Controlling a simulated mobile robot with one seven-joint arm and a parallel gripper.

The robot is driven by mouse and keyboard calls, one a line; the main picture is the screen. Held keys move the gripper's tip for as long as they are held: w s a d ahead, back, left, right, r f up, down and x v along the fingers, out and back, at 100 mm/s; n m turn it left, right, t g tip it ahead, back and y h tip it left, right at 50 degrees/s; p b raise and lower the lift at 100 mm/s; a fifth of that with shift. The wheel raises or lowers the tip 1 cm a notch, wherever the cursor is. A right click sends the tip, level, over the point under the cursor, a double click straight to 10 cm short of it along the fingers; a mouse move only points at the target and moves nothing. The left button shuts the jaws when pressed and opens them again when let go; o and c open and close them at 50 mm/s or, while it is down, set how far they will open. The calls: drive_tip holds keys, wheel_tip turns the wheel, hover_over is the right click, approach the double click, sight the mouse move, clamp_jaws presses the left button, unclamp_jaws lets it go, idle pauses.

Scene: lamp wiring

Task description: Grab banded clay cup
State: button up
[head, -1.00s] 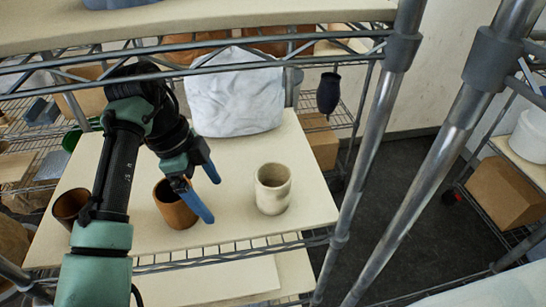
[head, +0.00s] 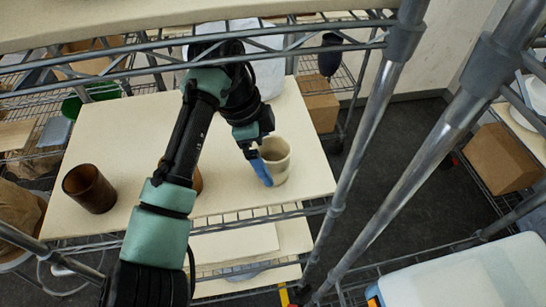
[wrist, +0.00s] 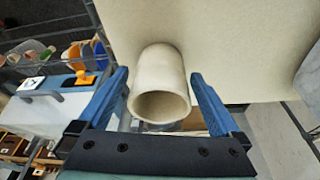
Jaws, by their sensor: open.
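A cream clay cup (head: 276,160) stands upright on the pale shelf board, right of my arm in the head view; no clear band shows on it. In the wrist view the cream cup (wrist: 160,85) lies between the two blue fingers, its round mouth towards the camera. My gripper (wrist: 160,75) is open, with a gap on each side of the cup. In the head view my gripper (head: 263,170) is at the cup's left side and hides part of it. A brown cup (head: 198,182) is mostly hidden behind my arm.
A dark amber-brown cup (head: 90,189) stands at the left of the shelf board (head: 310,180). Metal posts (head: 365,140) and wire rails frame the shelf at the right and front. A white bag (head: 268,70) is behind my gripper.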

drive_tip(key=shift+d+f+p, duration=0.8)
drive_tip(key=shift+d+f, duration=0.3)
drive_tip(key=shift+f, duration=0.35)
drive_tip(key=c, duration=1.4)
drive_tip(key=shift+c, duration=0.2)
drive_tip(key=shift+r, duration=0.1)
